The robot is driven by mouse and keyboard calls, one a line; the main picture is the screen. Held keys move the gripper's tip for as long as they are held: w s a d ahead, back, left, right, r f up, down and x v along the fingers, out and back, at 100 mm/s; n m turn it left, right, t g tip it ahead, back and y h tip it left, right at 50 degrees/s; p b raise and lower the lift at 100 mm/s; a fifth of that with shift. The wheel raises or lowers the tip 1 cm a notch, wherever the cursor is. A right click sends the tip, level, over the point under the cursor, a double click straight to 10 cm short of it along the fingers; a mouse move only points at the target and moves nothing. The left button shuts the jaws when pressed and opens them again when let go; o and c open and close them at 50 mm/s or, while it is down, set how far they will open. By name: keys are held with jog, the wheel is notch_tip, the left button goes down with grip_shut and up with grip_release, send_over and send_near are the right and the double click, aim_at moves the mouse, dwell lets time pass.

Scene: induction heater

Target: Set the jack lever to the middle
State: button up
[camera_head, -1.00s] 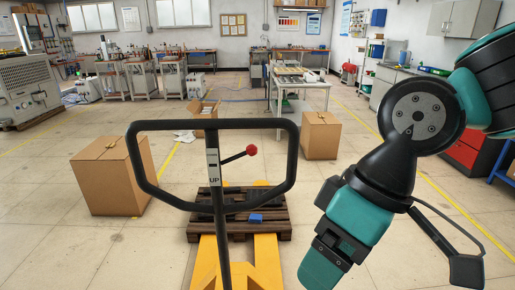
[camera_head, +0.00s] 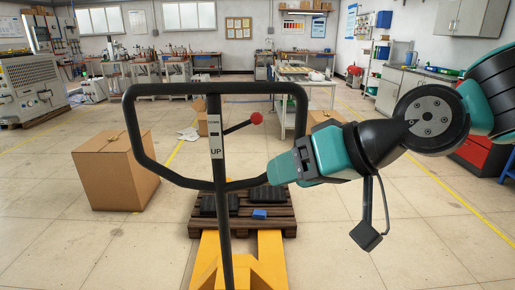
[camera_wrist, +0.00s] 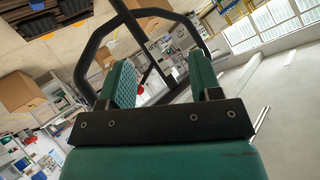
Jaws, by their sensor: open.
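The jack handle (camera_head: 217,92) is a black loop on an upright post in front of me. On its post is a white label plate (camera_head: 214,137) reading "UP". The jack lever (camera_head: 240,126) is a thin black rod with a red knob (camera_head: 257,118), sticking out to the right of the post and slightly upward. My gripper (camera_head: 274,170) is at the right side of the loop, right of and below the knob, and touches nothing that I can make out. In the wrist view, its two green fingers (camera_wrist: 160,82) are apart, with the black loop (camera_wrist: 84,62) beyond them and the red knob (camera_wrist: 140,89) partly between them.
A cardboard box (camera_head: 115,175) is at the left, another (camera_head: 325,117) behind my arm. The floor at the lower right is clear.

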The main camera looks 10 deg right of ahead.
jog(key=w+d+f+m+t+b, duration=0.2)
jog(key=w+d+m+t+b, duration=0.1)
jog(key=w+t+b, duration=0.25)
jog(key=m+t+p, duration=0.3)
jog(key=t+p, duration=0.1)
jog(key=p, duration=0.5)
send_near(261, 118)
jog(key=shift+h, duration=0.4)
jog(key=p+x, duration=0.4)
jog(key=x, duration=0.1)
jog(key=p+x, duration=0.4)
jog(key=x, duration=0.1)
jog(key=shift+s+a+r+p, duration=0.15)
jog(key=shift+a+p, duration=0.05)
jog(key=shift+p, duration=0.1)
jog(key=shift+w+a+p, duration=0.3)
jog(key=shift+w+p, duration=0.25)
jog(key=shift+w, duration=0.05)
jog(key=shift+f, duration=0.3)
